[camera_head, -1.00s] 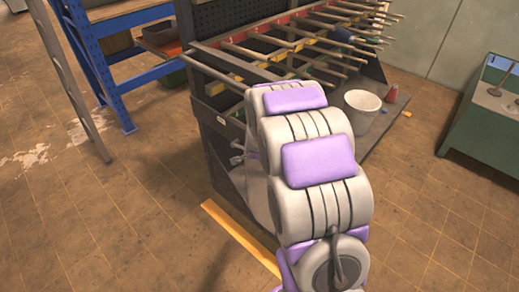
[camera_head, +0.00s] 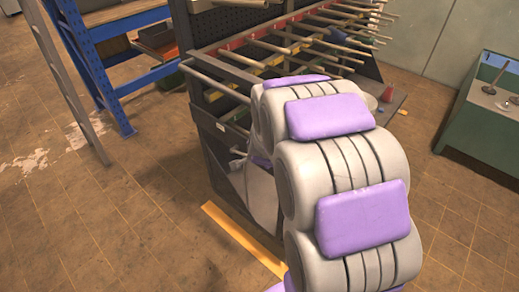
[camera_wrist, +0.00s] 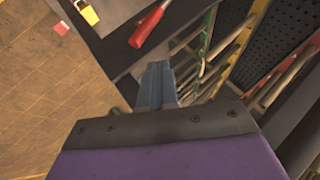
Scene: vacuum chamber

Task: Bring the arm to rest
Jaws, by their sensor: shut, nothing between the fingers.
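My arm (camera_head: 345,165), pale grey with purple pads, rises from the bottom of the head view and bends away toward the rack. Its far end and the gripper are hidden there behind the arm itself. In the wrist view my gripper (camera_wrist: 157,85) shows as blue-grey fingers close together, with nothing held. It is beside the rack's rungs, above a grey surface and the tiled floor.
A dark rack (camera_head: 215,130) with rows of rods (camera_head: 320,35) stands close to my arm. A red-handled item (camera_wrist: 148,22) and a yellow item (camera_wrist: 88,13) lie near the gripper. A green bench (camera_head: 480,125) is at right, blue shelving (camera_head: 95,65) at left.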

